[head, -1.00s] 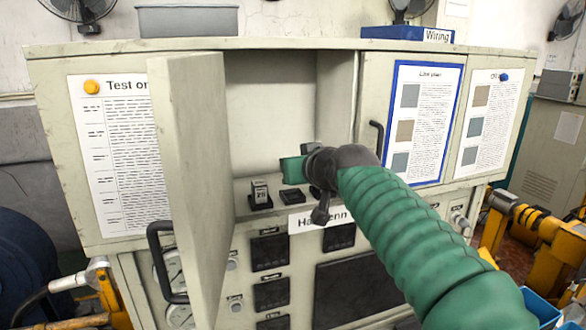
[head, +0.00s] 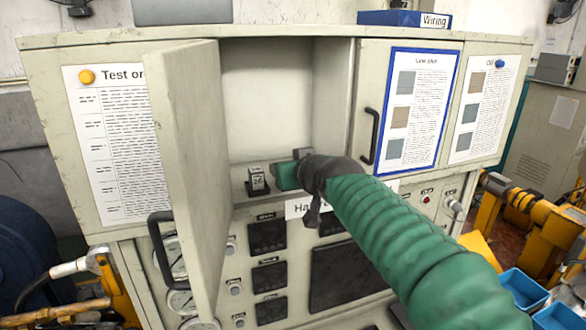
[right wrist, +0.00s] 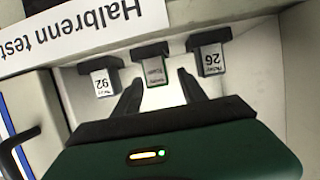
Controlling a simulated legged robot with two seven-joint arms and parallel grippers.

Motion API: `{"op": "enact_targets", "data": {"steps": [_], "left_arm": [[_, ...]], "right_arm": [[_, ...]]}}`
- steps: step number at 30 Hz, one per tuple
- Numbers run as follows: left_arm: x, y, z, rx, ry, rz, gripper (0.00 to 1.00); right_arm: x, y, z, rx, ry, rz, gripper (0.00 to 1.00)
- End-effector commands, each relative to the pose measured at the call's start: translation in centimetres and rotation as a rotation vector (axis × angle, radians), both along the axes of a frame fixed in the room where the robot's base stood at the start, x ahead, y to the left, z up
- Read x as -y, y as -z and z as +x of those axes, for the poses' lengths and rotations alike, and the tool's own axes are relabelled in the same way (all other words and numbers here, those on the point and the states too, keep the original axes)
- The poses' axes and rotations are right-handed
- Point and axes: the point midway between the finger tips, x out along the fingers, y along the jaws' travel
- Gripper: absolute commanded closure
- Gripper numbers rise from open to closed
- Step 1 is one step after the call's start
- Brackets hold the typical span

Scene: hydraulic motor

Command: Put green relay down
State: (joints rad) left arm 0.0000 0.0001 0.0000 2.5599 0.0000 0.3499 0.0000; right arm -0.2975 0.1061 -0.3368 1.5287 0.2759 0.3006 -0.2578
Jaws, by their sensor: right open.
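My right gripper (right wrist: 160,79) is open in the right wrist view. My left gripper is not in view.
The open cabinet door (head: 190,180) stands to the left of the compartment. A label plate (right wrist: 80,25) is beside the relays. The compartment above the shelf is empty.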

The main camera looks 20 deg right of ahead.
Motion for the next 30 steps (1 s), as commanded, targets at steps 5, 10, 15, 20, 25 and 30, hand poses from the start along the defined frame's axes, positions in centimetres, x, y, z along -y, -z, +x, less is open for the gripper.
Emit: {"op": "enact_targets", "data": {"steps": [5, 10, 15, 20, 25, 30], "left_arm": [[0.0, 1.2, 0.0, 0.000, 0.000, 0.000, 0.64], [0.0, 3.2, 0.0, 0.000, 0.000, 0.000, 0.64], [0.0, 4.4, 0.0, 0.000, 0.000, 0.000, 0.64], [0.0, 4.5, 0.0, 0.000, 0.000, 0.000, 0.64], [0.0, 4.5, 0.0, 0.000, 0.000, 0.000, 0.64], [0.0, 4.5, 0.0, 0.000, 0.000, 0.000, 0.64]], "right_arm": [[0.0, -0.7, -2.6, 0.005, -0.002, 0.002, 0.51], [0.3, -2.0, -6.8, 0.006, -0.001, 0.004, 0.51], [0.4, -3.4, -9.9, 0.003, 0.001, 0.002, 0.51], [0.4, -4.0, -11.0, 0.000, 0.001, 0.001, 0.51], [0.3, -1.9, -10.7, -0.039, 0.000, -0.004, 0.51], [-0.2, 13.1, -11.1, -0.298, 0.003, -0.025, 0.51]]}}
